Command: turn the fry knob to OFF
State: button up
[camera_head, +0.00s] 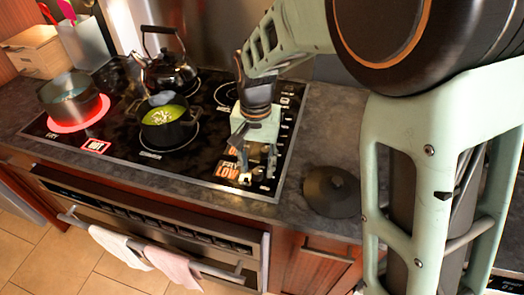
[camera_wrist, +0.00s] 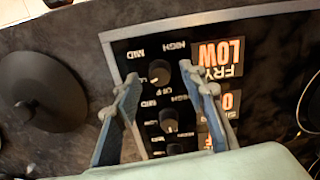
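The fry knob (camera_wrist: 160,72) is a small round dark knob on the cooktop's control strip, beside an orange and white "FRY LOW" label (camera_wrist: 220,58). Its pale mark seems to point toward the "LO" print. My gripper (camera_wrist: 161,73) is open and points down, with one finger on each side of this knob. I see gaps between the fingers and the knob; contact is not visible. In the head view my gripper (camera_head: 257,178) is over the front right corner of the cooktop, close to the "FRY LOW" label (camera_head: 228,171), and it partly hides the knobs.
More knobs (camera_wrist: 168,120) line the strip behind. A pot (camera_head: 72,100) stands on a glowing red burner, and a pot of green soup (camera_head: 168,126) and a kettle (camera_head: 167,72) stand nearby. A dark lid (camera_head: 331,191) lies on the counter right of the cooktop.

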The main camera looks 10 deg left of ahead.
jog(key=shift+f, duration=0.65)
grip_shut()
